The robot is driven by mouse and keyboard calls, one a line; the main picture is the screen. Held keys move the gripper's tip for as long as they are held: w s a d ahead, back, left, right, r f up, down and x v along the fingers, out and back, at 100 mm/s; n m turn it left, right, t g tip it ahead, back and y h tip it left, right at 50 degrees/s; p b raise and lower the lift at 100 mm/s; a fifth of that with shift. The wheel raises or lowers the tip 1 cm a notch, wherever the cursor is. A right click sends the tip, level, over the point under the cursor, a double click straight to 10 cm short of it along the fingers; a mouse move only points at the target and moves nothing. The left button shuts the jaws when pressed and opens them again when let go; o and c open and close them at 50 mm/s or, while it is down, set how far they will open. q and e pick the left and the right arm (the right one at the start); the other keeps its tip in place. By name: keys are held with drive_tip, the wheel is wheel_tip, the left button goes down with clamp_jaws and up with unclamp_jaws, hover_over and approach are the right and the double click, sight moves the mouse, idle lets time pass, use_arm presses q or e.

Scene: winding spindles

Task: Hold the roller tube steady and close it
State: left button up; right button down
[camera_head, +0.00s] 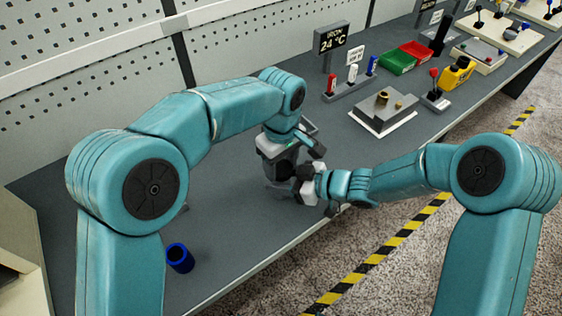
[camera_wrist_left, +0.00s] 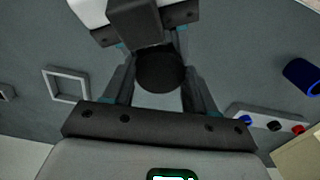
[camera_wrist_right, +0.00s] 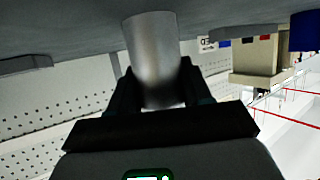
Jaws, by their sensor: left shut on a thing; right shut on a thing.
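My left gripper (camera_head: 283,165) and my right gripper (camera_head: 303,185) meet above the grey bench, close together. In the right wrist view a grey metallic cylinder, seemingly the roller tube (camera_wrist_right: 153,55), stands between the fingers of the right gripper (camera_wrist_right: 160,95). In the left wrist view a dark round end (camera_wrist_left: 160,72) shows between the fingers of the left gripper (camera_wrist_left: 160,85), with the other gripper just beyond it. Both grippers are shut on these parts. In the head view the grippers mostly hide the tube. I cannot tell whether its parts are fully joined.
A blue hollow cylinder (camera_head: 180,257) stands on the bench (camera_head: 235,235) at the lower left. A rack of coloured pieces (camera_head: 352,84), a grey plate fixture (camera_head: 384,108), green (camera_head: 396,62) and red (camera_head: 416,50) bins and a yellow device (camera_head: 457,73) lie farther right. The bench front edge is close.

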use_arm(q)
drive_tip(key=shift+m, duration=0.8)
drive_tip(key=o, duration=1)
